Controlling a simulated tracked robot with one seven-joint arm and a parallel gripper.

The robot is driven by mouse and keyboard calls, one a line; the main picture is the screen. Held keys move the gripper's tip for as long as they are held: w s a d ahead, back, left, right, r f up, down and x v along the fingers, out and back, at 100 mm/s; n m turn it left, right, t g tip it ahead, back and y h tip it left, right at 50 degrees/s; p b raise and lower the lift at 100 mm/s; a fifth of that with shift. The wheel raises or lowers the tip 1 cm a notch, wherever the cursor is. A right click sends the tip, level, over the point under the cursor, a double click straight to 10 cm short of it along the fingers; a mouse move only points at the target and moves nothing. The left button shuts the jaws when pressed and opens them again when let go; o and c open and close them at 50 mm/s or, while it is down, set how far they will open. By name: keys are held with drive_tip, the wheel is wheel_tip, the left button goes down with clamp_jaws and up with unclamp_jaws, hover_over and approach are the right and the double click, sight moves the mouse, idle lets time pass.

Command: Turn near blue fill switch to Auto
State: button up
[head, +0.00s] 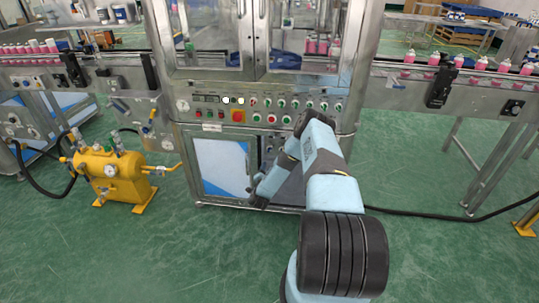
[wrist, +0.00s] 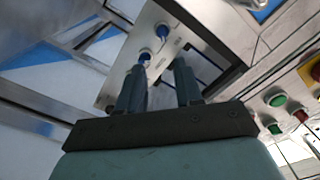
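In the wrist view, two blue switches stand out from a pale metal panel (wrist: 118,82). The nearer blue switch (wrist: 145,58) appears just beyond the tip of my left finger. The other blue switch (wrist: 162,31) is further up the panel. My gripper (wrist: 159,66) is open, its two grey fingers apart with nothing between them. I cannot tell whether a finger touches the near switch. The switch's pointer and labels are too small to read. In the head view my arm reaches down in front of the machine's lower front, and the blue switches cannot be made out.
The machine's button panel (head: 270,108) has rows of green and red buttons; a green button (wrist: 277,100) shows at right in the wrist view. A yellow tank (head: 112,176) stands left. Green floor is open around it.

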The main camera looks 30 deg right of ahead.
sight(270, 150)
drive_tip(key=x, duration=1.2)
drive_tip(key=shift+w, duration=0.4)
drive_tip(key=shift+c, duration=0.4)
